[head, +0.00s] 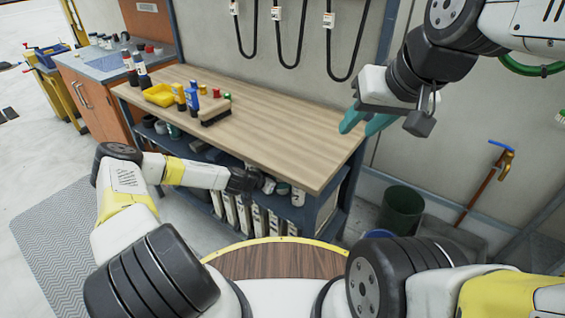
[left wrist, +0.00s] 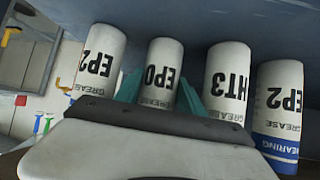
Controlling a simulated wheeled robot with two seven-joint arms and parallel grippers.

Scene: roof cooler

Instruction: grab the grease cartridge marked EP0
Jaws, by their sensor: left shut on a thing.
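The grease cartridge marked EP0 (left wrist: 161,70) is a white cylinder in a row of similar cartridges; its lettering is upside down in the left wrist view. My left gripper (left wrist: 160,92) has its teal fingers on either side of EP0 and is shut on it. The end of EP0 nearer the camera is hidden by the gripper body. In the head view, my left arm reaches under the bench top and its fingers are hidden. My right gripper (head: 366,122) is raised beyond the bench's right end, empty, its teal fingers apart.
Cartridges marked EP2 (left wrist: 100,62), HT3 (left wrist: 227,82) and another EP2 (left wrist: 279,105) stand close beside it. The wooden bench top (head: 285,125) overhangs the shelf (head: 300,212). A yellow tray (head: 159,95) and brush (head: 215,110) lie on top. A dark bin (head: 402,208) stands right.

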